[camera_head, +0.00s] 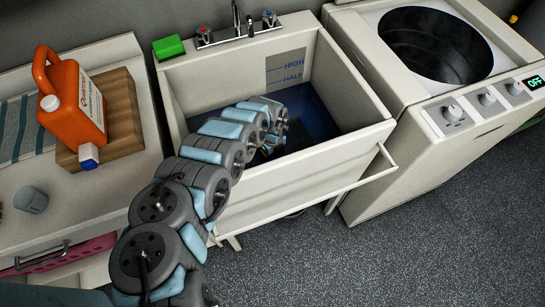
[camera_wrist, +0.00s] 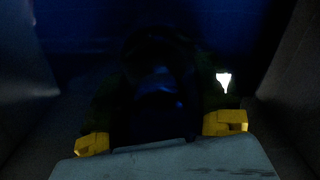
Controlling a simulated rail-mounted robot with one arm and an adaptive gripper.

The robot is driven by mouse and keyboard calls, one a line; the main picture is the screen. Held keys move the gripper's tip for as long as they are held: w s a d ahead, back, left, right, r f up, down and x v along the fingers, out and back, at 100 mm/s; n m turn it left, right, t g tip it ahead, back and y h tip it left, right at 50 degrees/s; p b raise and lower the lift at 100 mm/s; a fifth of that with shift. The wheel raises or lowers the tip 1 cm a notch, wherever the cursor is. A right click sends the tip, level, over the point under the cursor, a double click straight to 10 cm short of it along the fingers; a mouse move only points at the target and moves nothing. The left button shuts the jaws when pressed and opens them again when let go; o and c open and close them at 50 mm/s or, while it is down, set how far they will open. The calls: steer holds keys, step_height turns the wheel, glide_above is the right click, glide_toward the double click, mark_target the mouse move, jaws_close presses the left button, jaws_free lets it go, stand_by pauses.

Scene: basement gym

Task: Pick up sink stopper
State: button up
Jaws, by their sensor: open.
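The sink stopper cannot be made out for certain in either view. My arm reaches down into the deep white sink (camera_head: 325,165), and my gripper (camera_head: 268,148) is low in the basin near the dark blue water (camera_head: 315,112). In the wrist view my gripper (camera_wrist: 158,136) is open, with a yellow pad on each side. A dark rounded shape (camera_wrist: 158,85) shows beyond and between the pads; I cannot tell what it is. A small bright white patch (camera_wrist: 224,82) shows right of it. The wrist view is very dark and hides the basin floor.
The sink walls stand close around my arm. A tap (camera_head: 240,22) and a green block (camera_head: 168,47) are at the sink's back rim. A washing machine (camera_head: 450,95) stands right. On the left counter are an orange jug (camera_head: 72,105) on a wooden board (camera_head: 122,115) and a grey cup (camera_head: 31,199).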

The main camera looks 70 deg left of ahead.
steer(key=shift+f, duration=0.1)
steer(key=shift+c, duration=0.4)
jaws_close()
